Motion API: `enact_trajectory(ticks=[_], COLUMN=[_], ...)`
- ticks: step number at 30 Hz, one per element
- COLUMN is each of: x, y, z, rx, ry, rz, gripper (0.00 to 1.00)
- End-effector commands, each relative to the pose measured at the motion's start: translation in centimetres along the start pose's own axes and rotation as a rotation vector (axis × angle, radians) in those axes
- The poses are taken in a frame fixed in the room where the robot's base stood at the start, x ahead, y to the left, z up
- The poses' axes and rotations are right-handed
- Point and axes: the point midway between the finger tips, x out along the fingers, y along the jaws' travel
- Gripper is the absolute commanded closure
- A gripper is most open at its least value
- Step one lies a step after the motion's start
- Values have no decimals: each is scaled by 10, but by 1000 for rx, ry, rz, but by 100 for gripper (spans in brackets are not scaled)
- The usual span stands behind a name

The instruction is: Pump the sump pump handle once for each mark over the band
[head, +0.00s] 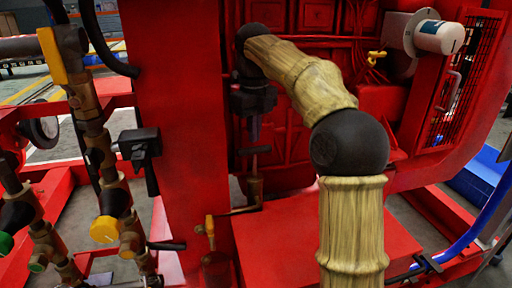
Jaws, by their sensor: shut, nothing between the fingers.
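A small T-shaped handle (253,150) stands upright on a thin rod above a brass body (254,190), low against the red machine; it looks like the sump pump handle. My gripper (254,134) points down just above this handle, with its dark fingers shut and empty. I cannot tell whether the fingertips touch the handle. My arm's tan sleeves and black joints cross the middle of the view and hide part of the machine behind. I cannot make out a band with marks over it.
A white cylinder (440,37) juts out at the upper right beside a red grille (466,85). Brass valves and pipes (95,140) with a black lever (140,147) stand at left. A red box-like surface (325,250) lies below my arm. A blue hose (480,225) runs at right.

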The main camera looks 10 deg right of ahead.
Motion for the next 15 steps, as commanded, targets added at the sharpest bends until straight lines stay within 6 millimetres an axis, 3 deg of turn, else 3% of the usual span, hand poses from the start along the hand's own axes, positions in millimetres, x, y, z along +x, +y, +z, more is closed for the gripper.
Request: enact_trajectory(ticks=[15], x=[10], y=[0], z=[0], rx=[0], ry=[1], rz=[0], gripper=[100])
